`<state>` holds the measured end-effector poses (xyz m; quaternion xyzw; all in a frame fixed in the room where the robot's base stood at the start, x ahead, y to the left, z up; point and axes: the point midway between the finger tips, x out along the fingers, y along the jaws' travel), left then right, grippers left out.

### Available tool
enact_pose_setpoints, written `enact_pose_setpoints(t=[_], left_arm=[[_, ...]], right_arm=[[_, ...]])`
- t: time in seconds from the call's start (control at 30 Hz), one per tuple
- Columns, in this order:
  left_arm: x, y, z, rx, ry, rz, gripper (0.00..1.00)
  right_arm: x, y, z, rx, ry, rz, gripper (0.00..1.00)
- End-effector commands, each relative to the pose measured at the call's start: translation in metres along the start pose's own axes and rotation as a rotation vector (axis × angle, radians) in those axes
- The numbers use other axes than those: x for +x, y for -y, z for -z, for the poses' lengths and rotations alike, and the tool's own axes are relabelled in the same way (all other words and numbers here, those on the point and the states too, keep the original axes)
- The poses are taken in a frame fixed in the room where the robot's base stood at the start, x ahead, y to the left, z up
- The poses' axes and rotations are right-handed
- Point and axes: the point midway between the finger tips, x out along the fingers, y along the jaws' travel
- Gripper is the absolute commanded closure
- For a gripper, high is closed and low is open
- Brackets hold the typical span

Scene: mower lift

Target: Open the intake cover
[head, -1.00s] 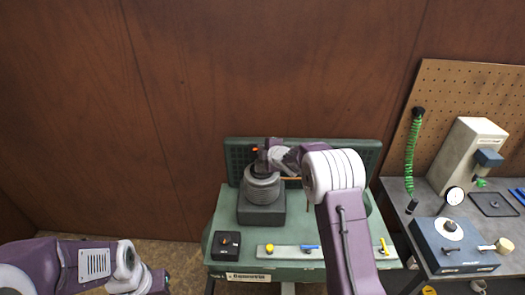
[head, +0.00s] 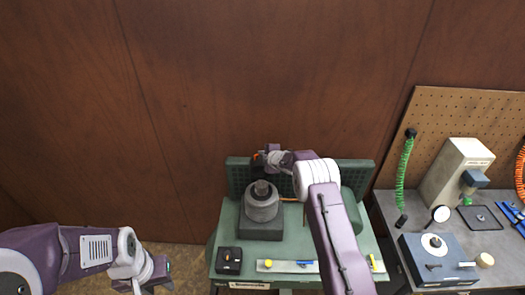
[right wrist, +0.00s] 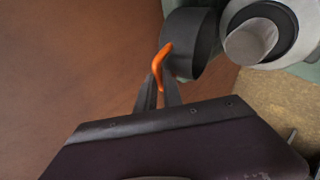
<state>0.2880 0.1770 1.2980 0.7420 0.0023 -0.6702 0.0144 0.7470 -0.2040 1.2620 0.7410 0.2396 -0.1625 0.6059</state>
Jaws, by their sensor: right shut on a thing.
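The intake cover (right wrist: 205,45) is a dark grey round cap with an orange tab (right wrist: 163,62). In the right wrist view it is beside the grey intake post (right wrist: 245,43) with its dark ring, not over it. My right gripper (right wrist: 160,88) is shut on the orange tab. In the head view my right gripper (head: 268,156) is behind and above the grey round housing (head: 262,210), whose top with a dark stub shows. The cover is mostly hidden there. My left gripper (head: 162,277) is low at the left, apart from the bench, with its jaws unclear.
The green bench (head: 225,215) carries a black box (head: 228,260) and a pale strip (head: 285,266) with small coloured parts. A grey workbench (head: 385,210) with a blue box, a press and a pegboard is at the right. The left floor is clear.

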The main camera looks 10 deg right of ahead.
Motion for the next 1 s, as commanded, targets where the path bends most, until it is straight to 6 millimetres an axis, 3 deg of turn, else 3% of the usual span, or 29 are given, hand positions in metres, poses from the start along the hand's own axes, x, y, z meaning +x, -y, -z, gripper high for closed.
enact_pose_setpoints(t=[0.13, 0.6, 0.7, 1.0], left_arm=[[-0.0112, -0.0002, 0.0011, 0.000, 0.000, 0.000, 0.64], [-0.0121, -0.0002, 0.0012, 0.000, 0.000, 0.000, 0.64], [-0.0121, -0.0002, 0.0012, 0.000, 0.000, 0.000, 0.64], [-0.0115, -0.0002, 0.0012, 0.000, 0.000, 0.000, 0.64]], right_arm=[[-0.0001, -0.0065, 0.0016, 0.002, -0.004, 0.008, 1.00], [0.0015, -0.0055, 0.0009, 0.004, -0.004, 0.013, 1.00], [0.0014, -0.0054, 0.0008, 0.004, -0.004, 0.013, 0.67], [0.0016, -0.0033, -0.0002, 0.007, -0.002, 0.016, 0.67]])
